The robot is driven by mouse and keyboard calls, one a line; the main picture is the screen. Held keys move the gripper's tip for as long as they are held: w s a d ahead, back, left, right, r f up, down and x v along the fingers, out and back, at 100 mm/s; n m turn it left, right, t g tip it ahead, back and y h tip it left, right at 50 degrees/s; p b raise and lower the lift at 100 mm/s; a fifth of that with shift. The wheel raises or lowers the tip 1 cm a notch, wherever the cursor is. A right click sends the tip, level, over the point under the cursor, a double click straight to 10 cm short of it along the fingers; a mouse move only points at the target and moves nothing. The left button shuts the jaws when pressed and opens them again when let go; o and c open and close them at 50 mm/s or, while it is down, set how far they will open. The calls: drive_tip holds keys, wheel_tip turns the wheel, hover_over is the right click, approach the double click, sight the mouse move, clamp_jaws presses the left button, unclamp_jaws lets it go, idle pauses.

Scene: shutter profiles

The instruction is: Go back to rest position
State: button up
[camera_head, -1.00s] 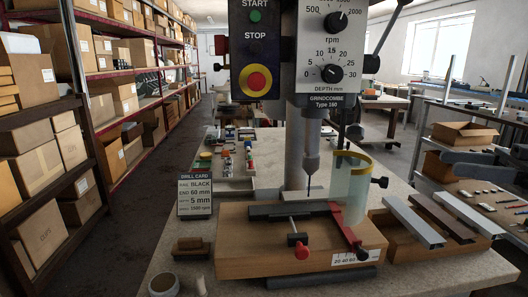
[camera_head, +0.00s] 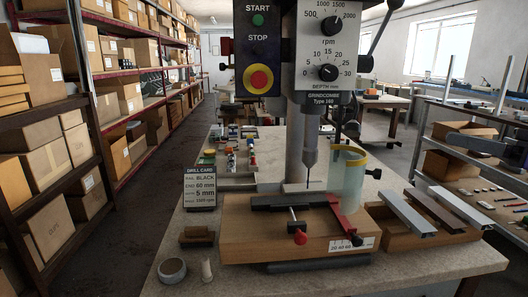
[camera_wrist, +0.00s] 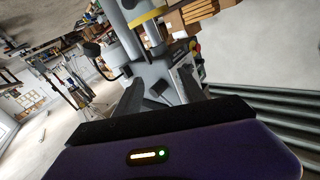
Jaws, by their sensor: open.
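My gripper (camera_wrist: 160,88) shows in the wrist view, with two grey fingers apart and nothing seen between them. Its dark purple body with a lit strip fills the bottom of that view. In the head view, the drill press (camera_head: 308,110) stands over a wooden jig (camera_head: 270,233). A black profile (camera_head: 288,201) lies in the jig below the drill bit. A red stop arm (camera_head: 343,218) and a red-tipped clamp (camera_head: 299,236) are on the jig.
A wooden tray (camera_head: 400,240) with silver and brown profiles stands right of the jig. A clear cylinder guard (camera_head: 347,178) stands by the spindle. A drill card (camera_head: 198,187), a small brown block (camera_head: 197,236) and a round cup (camera_head: 172,270) are at left. Shelves (camera_head: 75,110) line the left side.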

drive_tip(key=w+d+f+m+t+h, duration=0.25)
drive_tip(key=f+m+h, duration=0.25)
drive_tip(key=f, duration=0.3)
drive_tip(key=w+d+f+m+t+h, duration=0.2)
drive_tip(key=d+f+m+t+h, duration=0.1)
drive_tip(key=f+m+h, duration=0.3)
drive_tip(key=s+a+f+m+h, duration=0.25)
drive_tip(key=s+f, duration=0.25)
drive_tip(key=f, duration=0.3)
drive_tip(key=s+a+f+m+h, duration=0.1)
drive_tip(key=s+f+h, duration=0.3)
drive_tip(key=f, duration=0.3)
drive_tip(key=s+a+f+n+g+y, duration=0.1)
drive_tip(key=s+a+f+n, duration=0.1)
drive_tip(key=s+a, duration=0.6)
drive_tip(key=s+a+f+n+y, duration=0.1)
drive_tip(key=s+a, duration=0.7)
drive_tip(key=s, duration=1.3)
drive_tip(key=s+a+f+n+g+y, duration=0.1)
drive_tip(key=s+a+f+n, duration=0.2)
drive_tip(key=s+a, duration=0.6)
drive_tip(key=s+f, duration=0.1)
drive_tip(key=s, duration=0.4)
drive_tip(key=shift+s+n+g+y, duration=0.35)
